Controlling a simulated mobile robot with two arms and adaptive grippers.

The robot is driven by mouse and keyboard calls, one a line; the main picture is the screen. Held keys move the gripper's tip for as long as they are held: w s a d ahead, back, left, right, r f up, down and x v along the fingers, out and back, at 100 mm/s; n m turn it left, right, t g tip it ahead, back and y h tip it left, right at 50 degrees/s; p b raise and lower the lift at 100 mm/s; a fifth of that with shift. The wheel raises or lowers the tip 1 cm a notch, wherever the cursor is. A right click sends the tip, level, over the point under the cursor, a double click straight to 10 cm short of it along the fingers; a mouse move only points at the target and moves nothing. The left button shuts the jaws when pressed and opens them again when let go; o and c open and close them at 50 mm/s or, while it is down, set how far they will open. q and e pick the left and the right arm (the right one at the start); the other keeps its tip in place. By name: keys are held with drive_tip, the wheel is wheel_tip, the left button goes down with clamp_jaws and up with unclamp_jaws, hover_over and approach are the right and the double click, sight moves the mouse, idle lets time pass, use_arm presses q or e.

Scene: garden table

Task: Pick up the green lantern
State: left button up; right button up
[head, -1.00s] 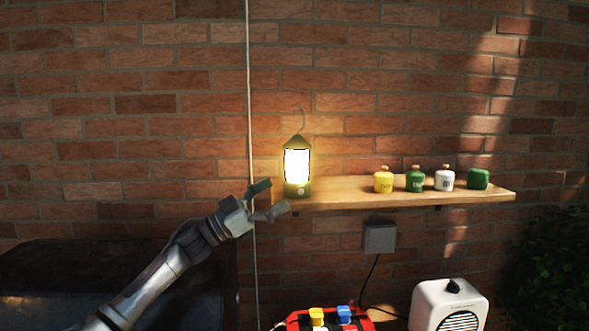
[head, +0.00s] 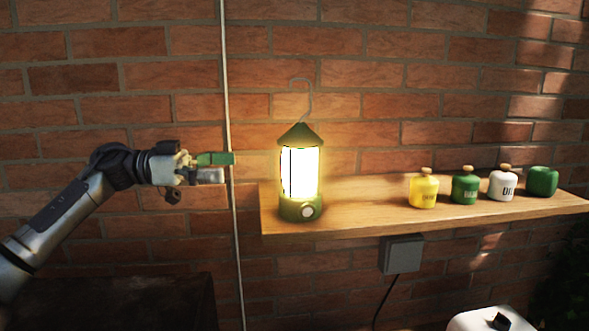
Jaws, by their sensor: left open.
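The green lantern (head: 300,211) stands upright and lit near the left end of the wooden shelf (head: 368,202). It has a green pointed top, a thin wire hook above and a round knob on its base. My left gripper (head: 232,166) is open and empty, to the left of the lantern. Its fingers point right, at about the height of the lantern's glowing body, with a gap between. My right gripper is not in the head view.
To the right on the shelf stand a yellow jar (head: 423,191), a green jar (head: 465,188), a white jar (head: 502,186) and a green container (head: 541,181). A thin pale cord (head: 226,80) hangs down the brick wall. A grey box (head: 401,254) is below the shelf.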

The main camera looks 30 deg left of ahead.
use_arm(q)
drive_tip(key=p, duration=0.2)
approach(319, 166)
drive_tip(key=shift+w+d+p, duration=0.5)
drive_tip(key=shift+w, duration=0.25)
drive_tip(key=p+x, duration=0.1)
drive_tip(key=x, duration=0.1)
drive_tip(key=p+x, duration=0.1)
drive_tip(key=x, duration=0.2)
drive_tip(key=shift+w+a+f+p, duration=0.1)
drive_tip(key=shift+w+f+p, duration=0.05)
drive_tip(key=shift+w+p, duration=0.2)
drive_tip(key=shift+f, duration=0.1)
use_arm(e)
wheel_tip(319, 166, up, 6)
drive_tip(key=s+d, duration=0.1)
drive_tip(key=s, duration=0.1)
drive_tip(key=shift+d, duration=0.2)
use_arm(q)
drive_tip(key=shift+s, duration=0.1)
drive_tip(key=shift+c, duration=1.2)
drive_tip(key=c, duration=1.3)
drive_tip(key=shift+c, duration=0.5)
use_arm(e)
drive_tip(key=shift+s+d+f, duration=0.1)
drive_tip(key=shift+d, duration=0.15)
